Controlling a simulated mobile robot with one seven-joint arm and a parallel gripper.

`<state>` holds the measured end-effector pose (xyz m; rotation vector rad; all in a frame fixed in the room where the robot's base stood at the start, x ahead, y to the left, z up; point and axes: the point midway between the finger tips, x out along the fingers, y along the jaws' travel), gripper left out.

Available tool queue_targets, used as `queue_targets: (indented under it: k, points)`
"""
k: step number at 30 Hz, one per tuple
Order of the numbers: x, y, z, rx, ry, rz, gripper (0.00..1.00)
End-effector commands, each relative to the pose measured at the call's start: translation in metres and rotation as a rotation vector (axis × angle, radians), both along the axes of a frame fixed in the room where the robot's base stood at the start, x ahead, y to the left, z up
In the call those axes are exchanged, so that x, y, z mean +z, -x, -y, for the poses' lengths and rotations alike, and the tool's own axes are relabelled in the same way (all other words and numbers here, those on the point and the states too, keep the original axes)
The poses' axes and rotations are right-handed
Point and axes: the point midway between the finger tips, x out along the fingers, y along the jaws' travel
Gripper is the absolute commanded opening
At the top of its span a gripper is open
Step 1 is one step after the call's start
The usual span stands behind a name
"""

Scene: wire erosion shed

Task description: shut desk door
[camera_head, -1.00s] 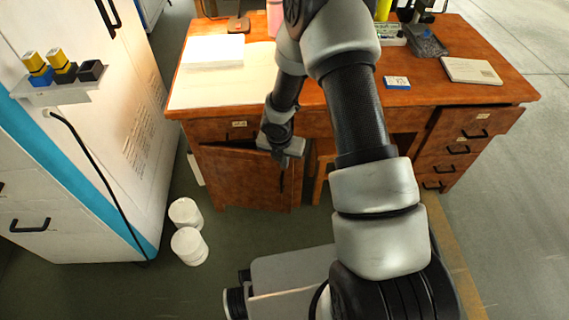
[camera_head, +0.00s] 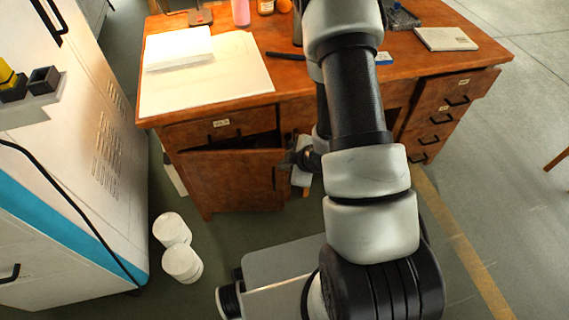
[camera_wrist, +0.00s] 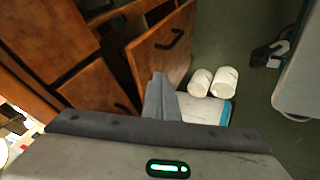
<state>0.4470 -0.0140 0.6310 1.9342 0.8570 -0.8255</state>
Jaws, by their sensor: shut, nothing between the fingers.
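The orange-brown wooden desk door (camera_head: 228,182) hangs ajar below the desk's left drawer, with a dark gap above it that is wider at its right end. Its dark handle (camera_head: 275,178) is near the free right edge. My gripper (camera_head: 288,160) is shut and empty beside the upper part of that edge. In the wrist view the door (camera_wrist: 150,60) stands out from the desk body, with its handle (camera_wrist: 170,40) showing. The closed grey fingers (camera_wrist: 160,82) are close to the door's edge; I cannot tell whether they touch it.
The desktop (camera_head: 290,98) is above my gripper. A white cabinet (camera_head: 85,130) stands to the left. Two white cylindrical containers (camera_head: 181,262) are on the floor in front of the door. Drawers (camera_head: 437,118) fill the desk's right side.

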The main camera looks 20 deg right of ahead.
Motion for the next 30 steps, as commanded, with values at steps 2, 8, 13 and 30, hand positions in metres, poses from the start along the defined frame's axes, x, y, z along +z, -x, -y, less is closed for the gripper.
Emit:
queue_targets:
  k: [2,8,13,30]
  points:
    - [-0.019,-0.01,-0.006,0.004,0.0,-0.001,0.0]
    - [-0.053,-0.033,-0.017,0.005,0.001,-0.002,0.0]
    - [-0.053,-0.059,-0.011,0.003,0.002,0.002,0.0]
    - [-0.052,-0.075,-0.007,0.005,0.001,-0.001,0.0]
